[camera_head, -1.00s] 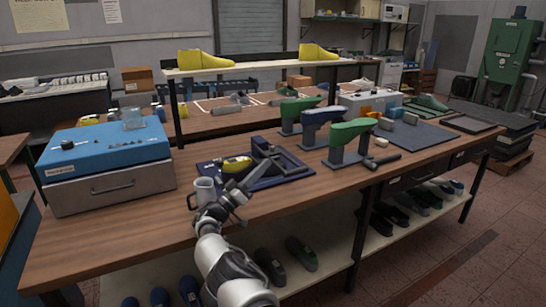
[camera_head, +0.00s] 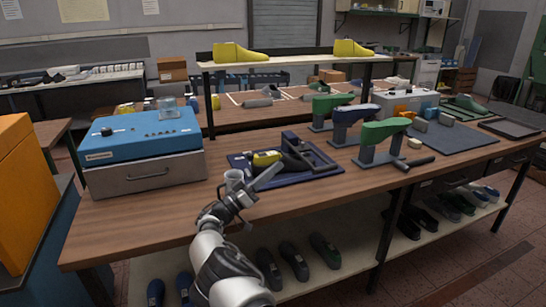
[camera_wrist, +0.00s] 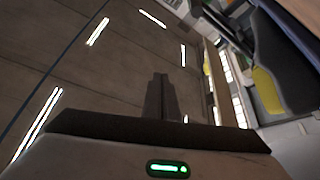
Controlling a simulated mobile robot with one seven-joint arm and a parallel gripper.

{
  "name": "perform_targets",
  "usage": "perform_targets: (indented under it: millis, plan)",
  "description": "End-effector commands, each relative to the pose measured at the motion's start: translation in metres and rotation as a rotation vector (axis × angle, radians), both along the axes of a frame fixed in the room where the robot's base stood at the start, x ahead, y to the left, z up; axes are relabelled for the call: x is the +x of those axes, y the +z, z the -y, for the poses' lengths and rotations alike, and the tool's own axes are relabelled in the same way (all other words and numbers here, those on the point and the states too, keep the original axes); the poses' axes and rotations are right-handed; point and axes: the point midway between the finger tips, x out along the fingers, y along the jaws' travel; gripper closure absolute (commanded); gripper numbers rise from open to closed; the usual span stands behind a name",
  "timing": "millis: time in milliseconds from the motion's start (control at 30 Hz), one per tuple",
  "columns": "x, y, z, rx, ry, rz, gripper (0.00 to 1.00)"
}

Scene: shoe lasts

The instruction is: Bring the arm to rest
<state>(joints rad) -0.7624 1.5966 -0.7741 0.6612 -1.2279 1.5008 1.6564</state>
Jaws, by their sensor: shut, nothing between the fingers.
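My gripper (camera_head: 266,178) is shut and empty. In the head view it is raised over the front of the wooden workbench (camera_head: 150,225), pointing up and to the right, in front of the dark blue tray (camera_head: 310,178). The wrist view shows its closed dark fingers (camera_wrist: 161,98) against the ceiling, with nothing between them. A grey mug (camera_head: 233,178) stands just behind the gripper and is partly hidden by it.
A blue-topped box (camera_head: 145,140) with a drawer stands at the left. Green and dark blue lasts on stands (camera_head: 380,145) are right of the tray. A raised shelf (camera_head: 290,62) bears two yellow lasts. Several shoes (camera_head: 293,262) sit on the lower shelf. The bench's front left is clear.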

Motion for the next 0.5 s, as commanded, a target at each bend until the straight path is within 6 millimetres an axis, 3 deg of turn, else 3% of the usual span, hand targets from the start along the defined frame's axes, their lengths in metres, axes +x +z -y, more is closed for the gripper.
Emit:
perform_targets:
  millis: [133,233,300,400,500]
  plan:
    - [0.002,0.034,0.067,0.106,-0.156,-0.083,1.0]
    - [-0.011,0.057,0.135,0.245,-0.305,-0.203,1.0]
    - [-0.027,0.066,0.177,0.355,-0.387,-0.3,1.0]
    - [-0.058,0.075,0.224,0.522,-0.463,-0.436,1.0]
    - [-0.093,0.08,0.256,0.691,-0.489,-0.569,1.0]
